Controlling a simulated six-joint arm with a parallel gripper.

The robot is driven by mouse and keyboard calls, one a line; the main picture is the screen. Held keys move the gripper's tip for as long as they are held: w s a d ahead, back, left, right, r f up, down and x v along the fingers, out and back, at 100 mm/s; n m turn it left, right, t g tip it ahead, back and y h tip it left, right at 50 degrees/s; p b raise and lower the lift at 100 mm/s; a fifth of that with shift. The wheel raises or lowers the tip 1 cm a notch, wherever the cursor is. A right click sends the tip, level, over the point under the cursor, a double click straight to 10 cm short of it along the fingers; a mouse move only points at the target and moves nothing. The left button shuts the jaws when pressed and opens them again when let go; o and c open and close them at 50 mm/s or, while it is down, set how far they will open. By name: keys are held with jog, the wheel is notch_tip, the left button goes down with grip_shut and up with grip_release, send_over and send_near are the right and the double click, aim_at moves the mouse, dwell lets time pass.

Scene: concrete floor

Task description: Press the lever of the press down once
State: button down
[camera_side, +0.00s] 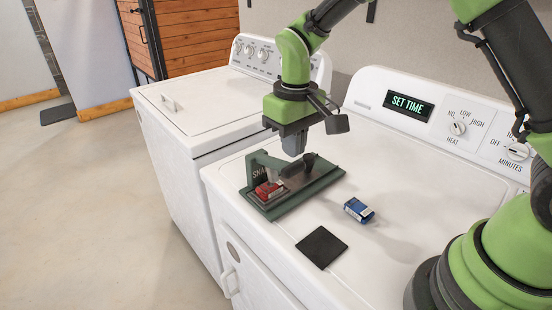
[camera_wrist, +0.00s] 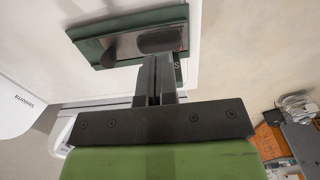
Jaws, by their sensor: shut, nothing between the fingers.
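The press (camera_side: 300,200) is a dark green base with an upright bracket at its left, standing on the white machine's top. A red block (camera_side: 268,188) sits at its left front. A dark lever with a black knob (camera_side: 310,159) reaches up at its middle right. My gripper (camera_side: 294,152) is shut and empty, pointing down just behind and left of the knob; I cannot tell whether they touch. In the wrist view my gripper's fingers (camera_wrist: 155,75) are together, and the press (camera_wrist: 95,52) shows beyond them, partly hidden by the fingers.
A small blue and white box (camera_side: 359,210) lies to the right of the press. A flat black square (camera_side: 322,247) lies in front, near the machine's front edge. A control panel (camera_side: 440,115) with dials rises at the back. The white top is otherwise clear.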

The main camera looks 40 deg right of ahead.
dwell(0.4)
jog(key=shift+r, duration=2.5)
jog(key=shift+r, duration=0.15)
jog(key=s+d+r+m+t+y, duration=0.1)
jog(key=s+r+m+t, duration=0.15)
jog(key=s+r, duration=0.6)
jog(key=s+d+r+m+t+y, duration=0.1)
jog(key=s+t, duration=0.3)
jog(key=s, duration=0.7)
jog(key=shift+s+r+t, duration=0.15)
jog(key=shift+r+t, duration=0.2)
jog(key=shift+r, duration=0.1)
jog(key=shift+m, duration=0.25)
